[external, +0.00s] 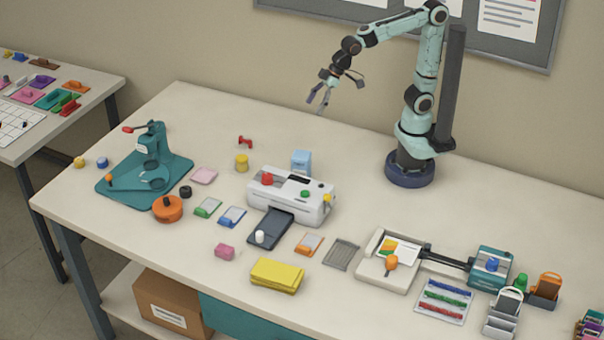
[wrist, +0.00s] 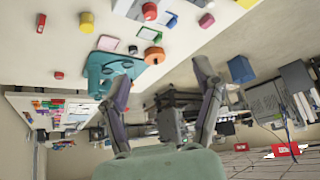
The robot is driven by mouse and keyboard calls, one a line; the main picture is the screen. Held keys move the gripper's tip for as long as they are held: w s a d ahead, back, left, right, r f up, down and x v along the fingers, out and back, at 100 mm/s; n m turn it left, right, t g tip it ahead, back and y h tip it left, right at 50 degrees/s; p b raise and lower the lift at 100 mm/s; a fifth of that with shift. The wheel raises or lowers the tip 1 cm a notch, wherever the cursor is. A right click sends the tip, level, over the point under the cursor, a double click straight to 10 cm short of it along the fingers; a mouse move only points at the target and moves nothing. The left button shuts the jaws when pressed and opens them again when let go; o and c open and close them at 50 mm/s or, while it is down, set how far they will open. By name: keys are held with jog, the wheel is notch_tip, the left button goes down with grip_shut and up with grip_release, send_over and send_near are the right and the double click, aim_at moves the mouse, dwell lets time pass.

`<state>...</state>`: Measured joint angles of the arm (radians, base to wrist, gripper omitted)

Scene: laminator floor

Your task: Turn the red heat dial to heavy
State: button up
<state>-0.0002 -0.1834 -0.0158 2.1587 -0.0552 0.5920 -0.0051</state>
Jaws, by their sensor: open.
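The red heat dial (external: 267,179) sits on the top left of the white laminator (external: 318,212), beside a green button (external: 305,193). Its markings and setting are too small to read. A red knob that looks like this dial (wrist: 149,11) shows at the top edge of the wrist view, on a cut-off part of the white laminator. My gripper (external: 317,102) is open and empty, high above the back of the table, up and to the right of the dial. In the wrist view its two fingers (wrist: 161,72) are spread apart with nothing between them.
A light blue box (external: 301,161) stands just behind the laminator, with a yellow cylinder (external: 242,163) to its left. A dark tray (external: 269,230) extends from the laminator's front. A teal press (external: 150,165) stands left. The back of the table near my base is clear.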

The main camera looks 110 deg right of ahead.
jog(key=w+f, duration=0.4)
jog(key=w, duration=0.5)
jog(key=g, duration=0.2)
send_over(268, 175)
jog(key=s, duration=0.2)
jog(key=f, duration=1.3)
jog(key=shift+s+d, duration=0.1)
jog(key=shift+s, duration=0.1)
jog(key=x, duration=0.4)
jog(key=shift+w+f, duration=0.1)
jog(key=shift+f, duration=0.3)
jog(key=shift+w+f, duration=0.25)
jog(key=shift+f, duration=0.2)
jog(key=c, duration=1.2)
